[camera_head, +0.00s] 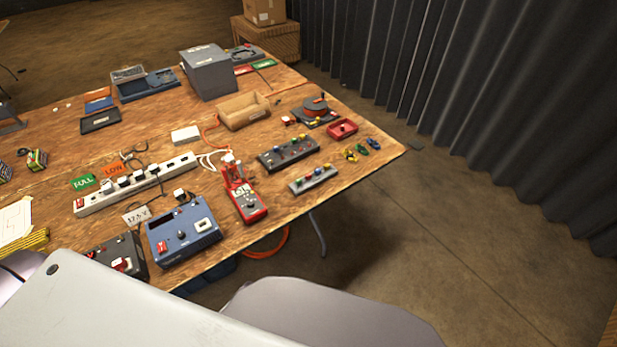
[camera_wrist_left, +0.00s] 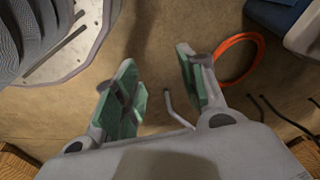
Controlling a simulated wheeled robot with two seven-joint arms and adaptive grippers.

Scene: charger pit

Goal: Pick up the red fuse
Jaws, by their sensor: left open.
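I cannot clearly make out a red fuse. In the head view, small yellow (camera_head: 350,154), green (camera_head: 361,148) and blue (camera_head: 374,143) pieces lie loose near the table's right corner. A grey strip (camera_head: 312,180) and a darker block (camera_head: 288,153) carry small coloured parts, too small to tell apart. My left gripper (camera_wrist_left: 157,62) shows in the left wrist view, open and empty above the floor, away from these pieces. My right gripper is not in view.
The wooden table (camera_head: 285,208) holds a red meter (camera_head: 243,198), a blue device (camera_head: 182,232), a white power strip (camera_head: 138,184) and an open wooden box (camera_head: 243,111). An orange cable (camera_wrist_left: 240,60) lies on the floor.

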